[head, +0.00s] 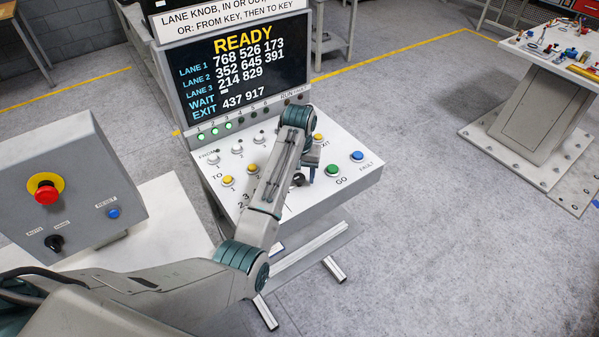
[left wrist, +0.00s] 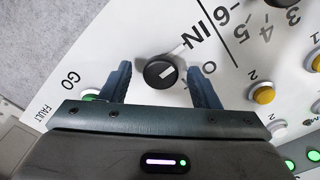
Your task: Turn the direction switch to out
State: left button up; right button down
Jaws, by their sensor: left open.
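The direction switch is a black round knob (left wrist: 161,71) on the white sloping panel (left wrist: 110,40), with a pale pointer mark slanting toward the printed IN. The start of another label, an O, shows to its right, and the rest is hidden behind a finger. My left gripper (left wrist: 160,88) is open, with one finger on each side of the knob; I cannot tell whether they touch it. In the head view the gripper (head: 310,168) is over the panel, and the dark knob (head: 299,179) shows partly beside it.
A green GO button (head: 333,170) and a blue FAULT button (head: 357,156) lie right of the gripper. Yellow buttons and small switches line the panel. The screen (head: 235,70) behind reads READY. A grey box with a red emergency button (head: 46,192) stands at left.

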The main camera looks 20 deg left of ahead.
pick_arm(q)
jog(key=shift+c, duration=0.9)
jog(key=c, duration=0.7)
jog(key=shift+c, duration=0.6)
jog(key=m, duration=0.3)
jog(key=shift+m, duration=0.3)
jog(key=m, duration=0.4)
jog(key=shift+m, duration=2.1)
pick_arm(e)
jog(key=shift+w, duration=0.35)
jog(key=shift+a, duration=0.1)
pick_arm(q)
jog(key=o, duration=1)
pick_arm(e)
jog(key=shift+a, duration=0.1)
